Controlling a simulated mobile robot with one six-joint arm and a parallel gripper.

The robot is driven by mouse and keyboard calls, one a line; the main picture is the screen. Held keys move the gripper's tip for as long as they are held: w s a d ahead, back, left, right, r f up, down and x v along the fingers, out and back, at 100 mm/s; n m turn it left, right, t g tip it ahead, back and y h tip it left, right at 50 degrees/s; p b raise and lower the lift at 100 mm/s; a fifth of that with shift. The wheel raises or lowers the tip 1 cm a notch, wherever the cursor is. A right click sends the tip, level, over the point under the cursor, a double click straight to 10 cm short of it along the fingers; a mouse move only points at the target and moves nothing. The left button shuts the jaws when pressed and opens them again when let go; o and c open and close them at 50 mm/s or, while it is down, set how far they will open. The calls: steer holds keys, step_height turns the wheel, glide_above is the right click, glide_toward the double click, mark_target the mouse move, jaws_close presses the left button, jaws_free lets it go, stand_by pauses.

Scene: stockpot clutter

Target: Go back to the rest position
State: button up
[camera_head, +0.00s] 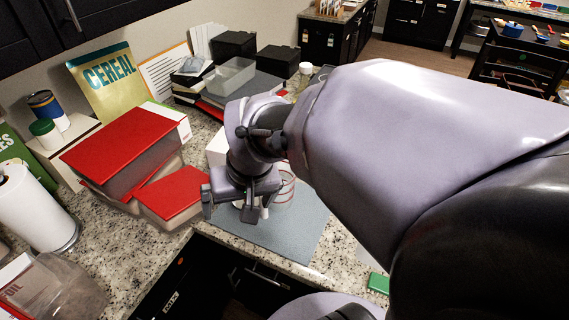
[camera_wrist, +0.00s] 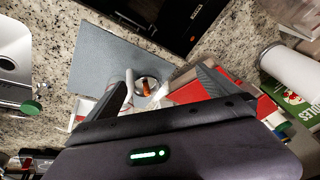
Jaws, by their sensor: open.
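My gripper (camera_head: 232,208) hangs over the front of the counter, above the grey-blue mat (camera_head: 300,240), with its fingers apart. In the wrist view my gripper (camera_wrist: 167,75) shows its two fingers spread, and I see nothing clamped between them. A clear round container (camera_head: 285,190) stands on the mat just behind and to the right of the gripper, partly hidden by it. In the wrist view a round container (camera_wrist: 140,82) with something orange inside shows between the fingers, below them. My arm hides much of the right side of the head view.
Red-topped boxes (camera_head: 122,150) stand left of the gripper. A green object (camera_head: 378,283) lies near the front edge. The mat's front part is bare.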

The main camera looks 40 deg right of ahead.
steer(key=s+a+r+t+y, duration=0.2)
steer(key=s+a+r, duration=0.4)
steer(key=s+a, duration=0.3)
step_height(320, 180, down, 8)
steer(key=a+b, duration=0.1)
steer(key=b, duration=0.7)
steer(key=shift+w+f, duration=0.25)
steer(key=shift+w, duration=0.2)
